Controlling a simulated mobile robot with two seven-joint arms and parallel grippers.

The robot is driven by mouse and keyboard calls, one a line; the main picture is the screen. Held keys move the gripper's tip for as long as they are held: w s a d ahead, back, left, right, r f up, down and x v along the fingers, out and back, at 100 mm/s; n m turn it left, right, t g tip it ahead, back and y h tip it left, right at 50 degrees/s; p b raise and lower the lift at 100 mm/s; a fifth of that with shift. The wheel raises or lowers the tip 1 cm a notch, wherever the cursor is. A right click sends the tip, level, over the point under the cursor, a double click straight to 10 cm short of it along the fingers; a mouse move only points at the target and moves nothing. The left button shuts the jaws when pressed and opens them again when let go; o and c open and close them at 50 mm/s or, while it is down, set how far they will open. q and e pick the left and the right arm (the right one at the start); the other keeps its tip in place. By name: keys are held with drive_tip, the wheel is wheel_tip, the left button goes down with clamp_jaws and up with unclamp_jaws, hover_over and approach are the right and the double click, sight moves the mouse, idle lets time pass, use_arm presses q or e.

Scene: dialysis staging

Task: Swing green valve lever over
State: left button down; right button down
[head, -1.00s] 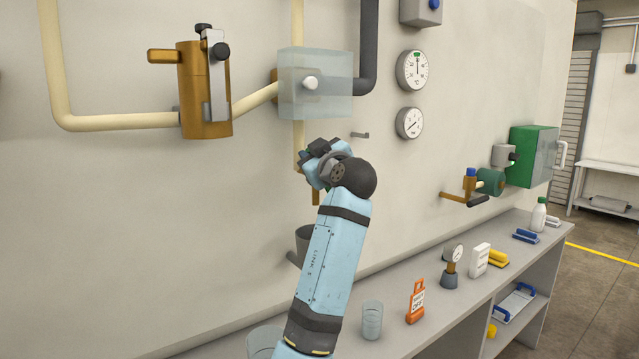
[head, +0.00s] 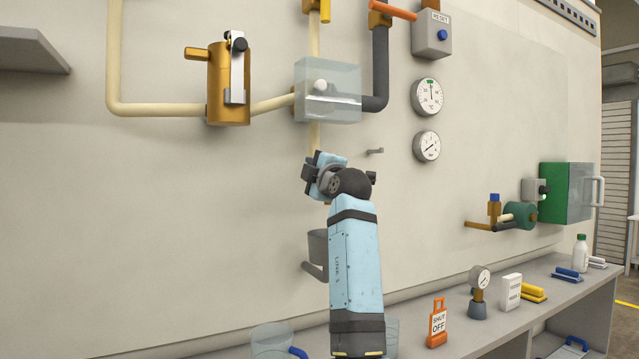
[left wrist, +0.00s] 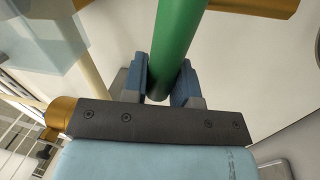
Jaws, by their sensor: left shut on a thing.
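The green valve lever (left wrist: 178,40) shows in the left wrist view as a thick green bar running up from between my fingers. My left gripper (left wrist: 162,86) is shut on its lower end, with a blue finger pad on each side. In the head view my left gripper (head: 325,172) is close to the wall, below the clear tank (head: 328,92). There the lever is hidden behind my gripper and wrist. An orange-brown fitting (left wrist: 252,6) shows at the lever's upper end in the left wrist view. My right gripper is not in view.
A small grey wall hook (head: 375,151) is just right of my gripper. A dark grey cup-like holder (head: 317,246) is below, beside my forearm. A shelf (head: 480,325) with a shut-off tag (head: 437,323) and a gauge (head: 479,285) runs along the wall. The wall left of my arm is mostly clear.

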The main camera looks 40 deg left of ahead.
use_arm(q)
drive_tip(key=shift+f+n+g+b, duration=0.4)
drive_tip(key=shift+f+n+b, duration=0.2)
drive_tip(key=shift+n+b, duration=0.55)
drive_tip(key=shift+n, duration=0.35)
drive_tip(key=c, duration=0.9)
unclamp_jaws()
drive_tip(key=v, duration=1.3)
drive_tip(key=shift+s+d+f, duration=0.1)
drive_tip(key=shift+d+f, duration=0.15)
drive_tip(key=shift+d, duration=0.1)
